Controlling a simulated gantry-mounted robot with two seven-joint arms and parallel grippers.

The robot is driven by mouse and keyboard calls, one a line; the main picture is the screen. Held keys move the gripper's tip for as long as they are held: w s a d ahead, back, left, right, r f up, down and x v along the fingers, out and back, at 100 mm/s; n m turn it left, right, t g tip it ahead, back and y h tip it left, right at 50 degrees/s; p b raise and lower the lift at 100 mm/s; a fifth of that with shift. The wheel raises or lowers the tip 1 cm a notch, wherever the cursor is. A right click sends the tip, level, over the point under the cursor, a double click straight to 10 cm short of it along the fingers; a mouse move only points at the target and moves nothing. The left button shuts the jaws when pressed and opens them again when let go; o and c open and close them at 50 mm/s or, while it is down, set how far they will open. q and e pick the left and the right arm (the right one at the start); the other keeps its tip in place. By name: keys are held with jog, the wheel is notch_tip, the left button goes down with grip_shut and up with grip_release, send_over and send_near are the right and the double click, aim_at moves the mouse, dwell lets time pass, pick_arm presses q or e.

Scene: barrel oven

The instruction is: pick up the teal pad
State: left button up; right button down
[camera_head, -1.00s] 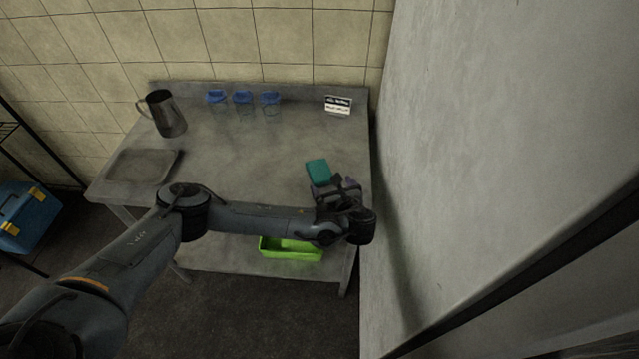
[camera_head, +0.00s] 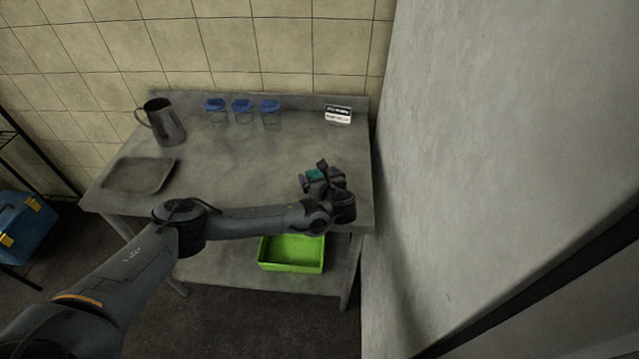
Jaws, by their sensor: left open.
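The teal pad (camera_head: 314,174) lies near the right end of the steel table (camera_head: 235,160). Only part of it shows, as my left gripper (camera_head: 314,173) covers much of it. The gripper's fingers stand open at the pad, one on its left side and one at its upper right. I cannot tell whether they touch it. Purple spots show by the fingers; I cannot tell what they belong to. My right gripper is not in view.
A metal pitcher (camera_head: 164,122), several blue-lidded jars (camera_head: 242,111) and a small sign (camera_head: 338,114) stand along the back. A grey tray (camera_head: 138,175) lies at the left. A green bin (camera_head: 291,254) is on the lower shelf. A wall (camera_head: 480,150) closes off the right side.

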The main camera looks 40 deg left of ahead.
pick_arm(q)
jog(key=shift+w+a+f, duration=0.25)
jog(key=shift+w+a, duration=0.05)
jog(key=shift+a, duration=0.1)
jog(key=shift+c, duration=0.3)
jog(key=c, duration=1)
jog(key=shift+r, duration=0.1)
jog(key=shift+c, duration=0.2)
